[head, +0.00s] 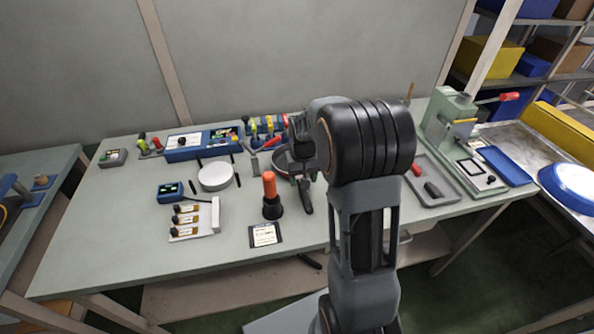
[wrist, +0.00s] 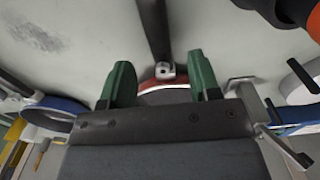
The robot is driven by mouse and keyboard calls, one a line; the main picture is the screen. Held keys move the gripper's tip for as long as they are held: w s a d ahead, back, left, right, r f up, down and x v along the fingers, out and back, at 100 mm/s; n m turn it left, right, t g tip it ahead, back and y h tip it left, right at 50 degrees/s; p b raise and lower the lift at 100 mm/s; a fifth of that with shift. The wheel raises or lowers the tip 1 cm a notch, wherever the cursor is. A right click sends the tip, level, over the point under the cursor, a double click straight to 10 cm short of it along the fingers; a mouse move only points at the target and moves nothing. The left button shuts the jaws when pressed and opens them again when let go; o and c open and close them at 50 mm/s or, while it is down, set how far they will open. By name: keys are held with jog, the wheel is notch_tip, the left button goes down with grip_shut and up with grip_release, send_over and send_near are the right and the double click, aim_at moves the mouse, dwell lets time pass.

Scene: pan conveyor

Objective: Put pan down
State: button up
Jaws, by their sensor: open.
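The pan, dark inside with a red outer wall (head: 281,166), rests on the grey-green workbench, partly hidden behind my arm. In the wrist view the pan's red rim and dark inside (wrist: 165,96) show just beyond the gripper body, and its dark handle (wrist: 154,32) runs to the top edge. My gripper (wrist: 160,76) is open, with one green finger on each side of the line of the handle. I see no finger touching the handle. Most of the pan is hidden by the gripper body.
An orange-handled tool (head: 270,190) stands upright left of the pan, and a white round dish (head: 215,176) lies farther left. A grey tray (head: 436,190) and a green press (head: 449,120) are at right. A tool rack (head: 262,130) stands behind.

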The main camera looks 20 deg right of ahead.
notch_tip(320, 180, down, 5)
jog(key=shift+s+r, duration=0.1)
dwell(0.3)
grip_shut()
dwell(0.4)
